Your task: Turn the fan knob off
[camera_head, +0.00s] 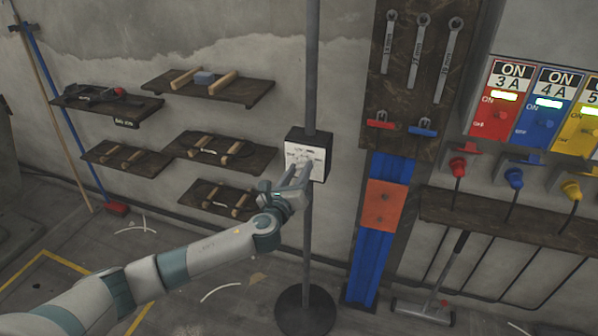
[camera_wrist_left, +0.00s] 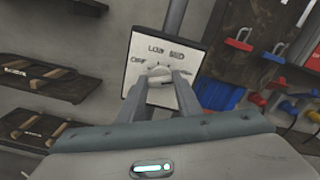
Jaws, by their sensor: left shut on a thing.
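The fan control box (camera_head: 321,158) is a dark box with a white face plate, mounted on a grey pole. In the left wrist view its plate (camera_wrist_left: 185,62) reads OFF at the left, then LOW and MED. The pale fan knob (camera_wrist_left: 158,72) sits on the plate, partly covered by the fingers. My left gripper (camera_head: 298,172) reaches the plate from the lower left. In the left wrist view its two fingers (camera_wrist_left: 160,80) are shut on the knob, one on each side. The knob's exact setting is hard to read. My right gripper is not in view.
The pole stands on a round dark base (camera_head: 305,311). Wooden wall shelves (camera_head: 222,155) with tools are to the left. A tool board (camera_head: 415,80) with wrenches and a coloured switch panel (camera_head: 540,105) are to the right. The floor around the base is mostly clear.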

